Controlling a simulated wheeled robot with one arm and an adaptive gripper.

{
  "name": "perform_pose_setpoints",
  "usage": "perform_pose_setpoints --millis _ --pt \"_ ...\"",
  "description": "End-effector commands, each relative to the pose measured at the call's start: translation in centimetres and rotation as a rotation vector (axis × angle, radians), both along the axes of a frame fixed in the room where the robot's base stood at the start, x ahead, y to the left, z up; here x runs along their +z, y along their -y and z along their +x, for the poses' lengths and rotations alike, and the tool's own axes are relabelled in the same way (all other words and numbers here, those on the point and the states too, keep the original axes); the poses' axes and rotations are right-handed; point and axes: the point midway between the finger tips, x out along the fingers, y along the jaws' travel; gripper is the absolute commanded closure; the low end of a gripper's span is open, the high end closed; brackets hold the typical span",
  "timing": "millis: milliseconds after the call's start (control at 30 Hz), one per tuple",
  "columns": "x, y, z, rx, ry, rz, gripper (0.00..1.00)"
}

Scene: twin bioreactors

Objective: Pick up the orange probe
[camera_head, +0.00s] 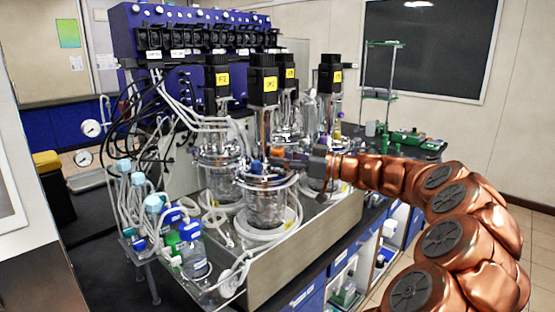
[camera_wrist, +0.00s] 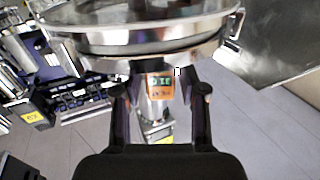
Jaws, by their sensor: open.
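The orange probe (camera_wrist: 160,88) shows in the wrist view as a small orange block with a dark display, below the metal rim of a reactor vessel. It also shows in the head view as a small orange patch (camera_head: 277,152) by the front vessel's lid. My gripper (camera_wrist: 161,92) is open, with one dark finger on each side of the probe. A gap shows between the probe and each finger. In the head view my gripper (camera_head: 292,157) reaches in from the right at lid height. The probe's lower part is hard to make out.
Several glass vessels with black motor heads (camera_head: 263,80) stand close around my gripper. The front glass vessel (camera_head: 265,205) sits in a metal tray (camera_head: 300,255). Tubes and bottles (camera_head: 190,245) crowd the left. Green racks (camera_head: 405,138) stand behind my arm.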

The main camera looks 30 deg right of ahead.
Motion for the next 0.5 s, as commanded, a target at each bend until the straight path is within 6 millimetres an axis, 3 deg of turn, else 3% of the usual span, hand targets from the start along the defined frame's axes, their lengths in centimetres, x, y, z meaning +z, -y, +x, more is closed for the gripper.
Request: perform_pose_setpoints --millis 300,500 --pt "-0.04 -0.16 0.17 0.001 -0.001 -0.001 0.59" --pt "-0.03 -0.15 0.15 0.001 0.0 0.0 0.8"
